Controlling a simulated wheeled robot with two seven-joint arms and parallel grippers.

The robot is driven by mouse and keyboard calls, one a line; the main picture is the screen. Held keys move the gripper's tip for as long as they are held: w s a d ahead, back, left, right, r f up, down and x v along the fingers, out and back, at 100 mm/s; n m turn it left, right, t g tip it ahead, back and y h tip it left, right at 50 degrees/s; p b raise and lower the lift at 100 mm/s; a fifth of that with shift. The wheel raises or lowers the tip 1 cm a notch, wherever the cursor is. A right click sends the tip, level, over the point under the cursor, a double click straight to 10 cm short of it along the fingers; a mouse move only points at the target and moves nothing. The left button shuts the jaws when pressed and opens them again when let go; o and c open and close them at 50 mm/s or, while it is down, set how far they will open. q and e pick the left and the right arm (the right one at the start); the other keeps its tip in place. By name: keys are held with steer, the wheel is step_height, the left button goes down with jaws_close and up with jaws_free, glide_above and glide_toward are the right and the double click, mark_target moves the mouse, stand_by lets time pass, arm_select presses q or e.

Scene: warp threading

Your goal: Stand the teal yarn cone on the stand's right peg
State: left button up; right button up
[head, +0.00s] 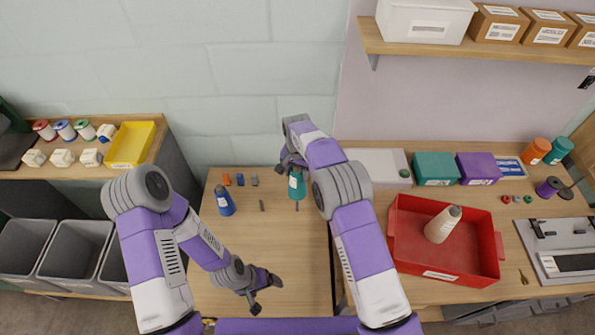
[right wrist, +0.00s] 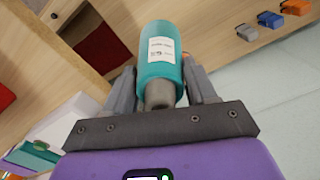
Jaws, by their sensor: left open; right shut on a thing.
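The teal yarn cone (head: 297,187) with a white label is held in my right gripper (head: 291,164). In the right wrist view the teal cone (right wrist: 162,55) shows between the fingers, which are shut around its narrow grey-brown tip; its wide end points away. Just below the cone in the head view is a short dark peg (head: 297,207); I cannot tell whether they touch. Another bare peg (head: 262,205) is left of it. A blue cone (head: 225,203) stands further left. The stand's base is not clear. My left gripper (head: 267,296) is open and empty near the table front.
Orange, blue and grey small clips (head: 240,180) lie behind the pegs. A red bin (head: 403,255) on the right holds a cream cone (head: 442,225). Teal (head: 435,166) and purple (head: 478,167) boxes stand behind it. The wooden table (head: 300,250) is clear between the pegs and my left gripper.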

arm_select(q)
steer(key=shift+a+b+x, duration=0.15)
steer(key=shift+b+x, duration=0.45)
steer(key=shift+x, duration=0.05)
steer(key=shift+a+b+x, duration=0.15)
steer(key=shift+b+x, duration=0.45)
steer(key=shift+x, duration=0.1)
arm_select(e)
steer(key=shift+w+f, duration=0.1)
steer(key=shift+f, duration=2)
arm_select(q)
steer(key=shift+a+f+b, duration=0.2)
steer(key=shift+f+b, duration=0.95)
steer(key=shift+a+f+b, duration=0.2)
steer(key=shift+f+b, duration=0.9)
steer(key=shift+f, duration=0.1)
arm_select(e)
steer(key=shift+f, duration=3.7)
arm_select(q)
steer(key=shift+f+b, duration=0.55)
steer(key=shift+b, duration=0.05)
arm_select(e)
steer(key=shift+f, duration=0.7)
arm_select(q)
steer(key=shift+s, duration=0.1)
arm_select(e)
steer(key=o, duration=1)
steer(key=shift+r, duration=0.1)
